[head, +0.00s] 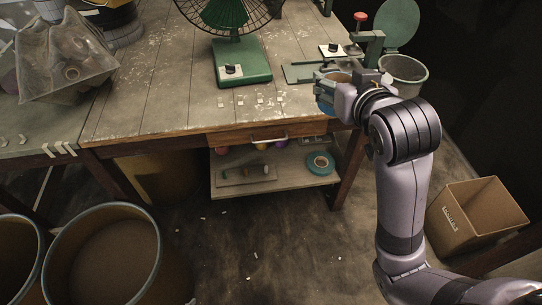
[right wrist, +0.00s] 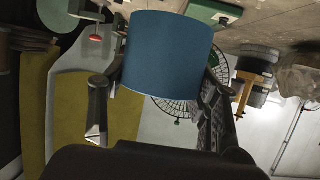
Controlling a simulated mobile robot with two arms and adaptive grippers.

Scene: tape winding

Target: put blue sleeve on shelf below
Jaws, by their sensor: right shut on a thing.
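The blue sleeve (right wrist: 168,52) is a short, wide cylinder that fills the upper middle of the right wrist view. My right gripper (right wrist: 162,92) is shut on it, with one finger at each side. In the head view my right gripper (head: 333,92) is at the right front corner of the worktable, and only a little of the sleeve shows there. The shelf (head: 292,180) is below the tabletop, lower and to the left of the gripper. My left gripper is not in view.
A teal tape roll (head: 320,163) lies on the shelf's right part, and a wooden block (head: 245,175) with small pieces on its left. A drawer handle (head: 270,140) juts out above. A green fan (head: 240,62) stands on the worktable (head: 160,105). A cardboard box (head: 470,225) is at right.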

